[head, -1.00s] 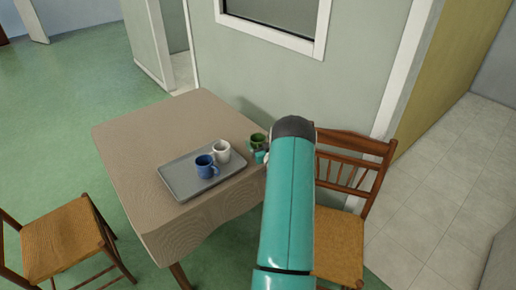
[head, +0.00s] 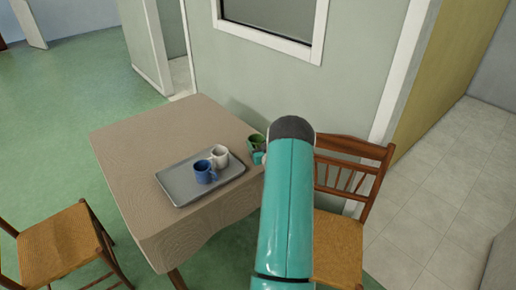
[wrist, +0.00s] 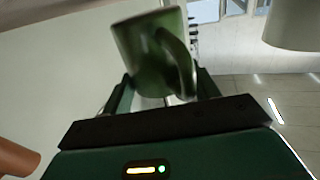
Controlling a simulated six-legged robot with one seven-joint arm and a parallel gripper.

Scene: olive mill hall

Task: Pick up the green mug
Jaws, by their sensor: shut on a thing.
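The green mug (head: 256,141) shows in the head view near the right edge of the table, partly hidden by my arm. In the wrist view the green mug (wrist: 150,58) is large and slightly blurred, with its handle toward the camera. My gripper (wrist: 160,88) is shut on the green mug, with a finger on each side of it. In the head view my gripper (head: 260,157) is mostly hidden behind my teal arm. Whether the mug touches the tabletop I cannot tell.
A grey tray (head: 176,193) on the cloth-covered table (head: 120,146) holds a blue mug (head: 205,172) and a white mug (head: 219,155). A wooden chair (head: 341,235) stands right of the table, another (head: 62,240) at the lower left. A wall rises behind.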

